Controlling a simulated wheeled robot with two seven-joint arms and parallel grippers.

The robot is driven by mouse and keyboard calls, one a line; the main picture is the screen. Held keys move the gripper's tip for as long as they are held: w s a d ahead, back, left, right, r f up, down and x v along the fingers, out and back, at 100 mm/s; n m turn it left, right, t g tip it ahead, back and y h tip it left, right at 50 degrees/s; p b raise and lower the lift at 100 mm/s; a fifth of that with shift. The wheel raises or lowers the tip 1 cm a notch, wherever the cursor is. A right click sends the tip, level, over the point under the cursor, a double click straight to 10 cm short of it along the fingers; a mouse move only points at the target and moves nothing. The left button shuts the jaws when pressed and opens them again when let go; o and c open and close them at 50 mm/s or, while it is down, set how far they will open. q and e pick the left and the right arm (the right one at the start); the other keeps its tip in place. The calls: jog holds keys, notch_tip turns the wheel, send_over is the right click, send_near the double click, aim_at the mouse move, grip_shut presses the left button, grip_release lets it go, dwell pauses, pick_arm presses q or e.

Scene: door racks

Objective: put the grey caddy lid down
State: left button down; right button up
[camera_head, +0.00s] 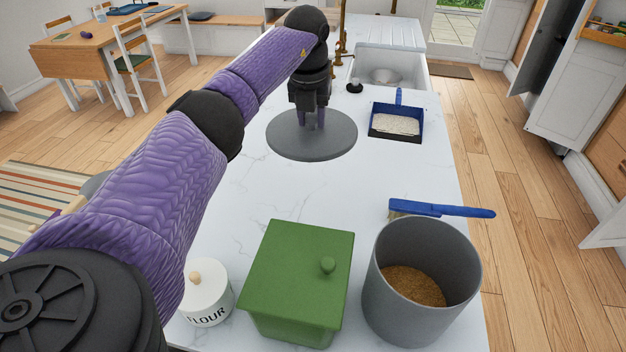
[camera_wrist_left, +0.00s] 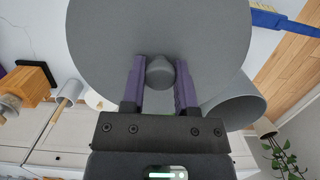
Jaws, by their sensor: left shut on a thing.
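The grey caddy lid (camera_head: 285,140) is a flat round disc, roughly level over the middle of the white counter. My left gripper (camera_head: 313,122) points down and is shut on the lid's knob, which shows between the two fingers in the left wrist view (camera_wrist_left: 160,72). I cannot tell whether the lid's underside touches the counter. The grey caddy (camera_head: 405,318) stands open at the near right of the counter, with brown grainy stuff inside. My right gripper is not in view.
A green lidded box (camera_head: 290,290) and a flour jar (camera_head: 207,295) stand left of the caddy. A blue brush (camera_head: 440,210) lies behind the caddy. A blue dustpan (camera_head: 397,135) lies right of the lid, near the sink (camera_head: 385,72). The counter (camera_head: 330,190) between lid and box is clear.

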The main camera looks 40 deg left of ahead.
pick_arm(q)
jog(key=b, duration=1.1)
send_over(313, 212)
notch_tip(313, 212, down, 14)
jog(key=f+b, duration=0.1)
jog(key=f, duration=0.2)
jog(key=f+b, duration=0.1)
jog(key=f, duration=0.2)
jog(key=f+b, duration=0.1)
jog(key=f, duration=0.3)
jog(key=shift+s+d, duration=0.1)
jog(key=shift+s, duration=0.15)
jog(key=shift+r, duration=0.1)
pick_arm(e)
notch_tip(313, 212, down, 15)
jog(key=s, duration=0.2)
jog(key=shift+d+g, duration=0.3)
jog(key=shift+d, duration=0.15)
pick_arm(q)
jog(key=shift+c, duration=1.9)
grip_release()
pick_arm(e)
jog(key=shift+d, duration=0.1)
